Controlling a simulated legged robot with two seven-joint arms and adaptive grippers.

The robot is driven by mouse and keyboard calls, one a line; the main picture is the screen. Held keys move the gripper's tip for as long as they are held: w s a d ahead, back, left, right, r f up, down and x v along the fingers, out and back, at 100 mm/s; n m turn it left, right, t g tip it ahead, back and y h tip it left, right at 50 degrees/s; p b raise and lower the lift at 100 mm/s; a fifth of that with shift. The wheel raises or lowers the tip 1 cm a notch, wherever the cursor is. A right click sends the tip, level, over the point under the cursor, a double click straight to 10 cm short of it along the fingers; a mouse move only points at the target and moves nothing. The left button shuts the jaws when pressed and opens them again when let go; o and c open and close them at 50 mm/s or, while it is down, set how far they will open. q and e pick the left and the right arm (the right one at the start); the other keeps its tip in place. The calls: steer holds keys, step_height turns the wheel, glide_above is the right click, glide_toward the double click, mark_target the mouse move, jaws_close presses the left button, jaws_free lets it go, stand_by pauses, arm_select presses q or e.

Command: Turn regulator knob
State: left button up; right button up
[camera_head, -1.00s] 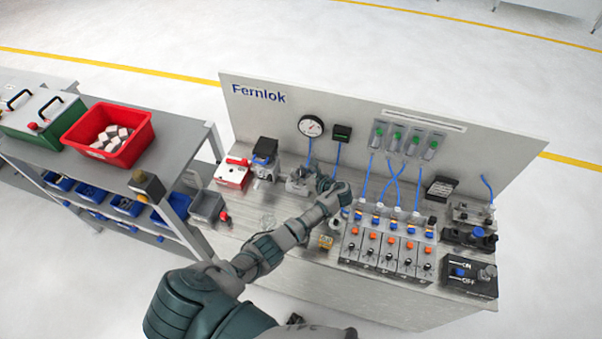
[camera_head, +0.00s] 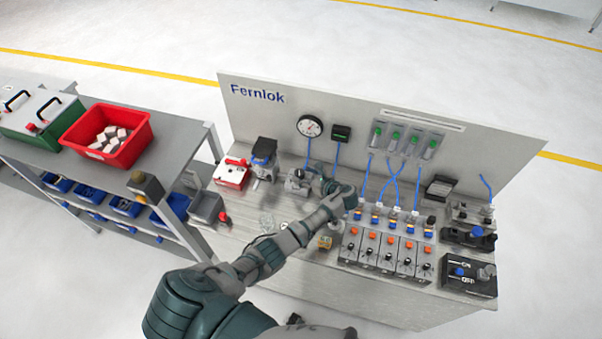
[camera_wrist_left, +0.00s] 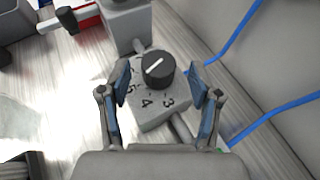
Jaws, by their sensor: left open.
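The regulator knob (camera_wrist_left: 156,69) is a round black dial with a white pointer line. It sits on a light grey block (camera_wrist_left: 160,113) marked with digits, among them 3, 4 and 5. My left gripper (camera_wrist_left: 160,80) is open, with one finger on each side of the knob; I see gaps between the fingers and the dial. In the head view the grey regulator (camera_head: 297,181) stands on the bench below the round gauge, and my left gripper (camera_head: 328,186) is beside it, partly hidden by my own wrist. My right gripper is out of view.
The bench back panel (camera_head: 250,125) rises behind, with a round gauge (camera_head: 309,126) and blue tubes. A row of valve units (camera_head: 388,250) stands to the right of my arm. A red device (camera_head: 231,175) is to the left. A side table holds a red bin (camera_head: 108,152).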

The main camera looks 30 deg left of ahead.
arm_select(q)
steer(key=v, duration=0.9)
steer(key=shift+d, duration=0.2)
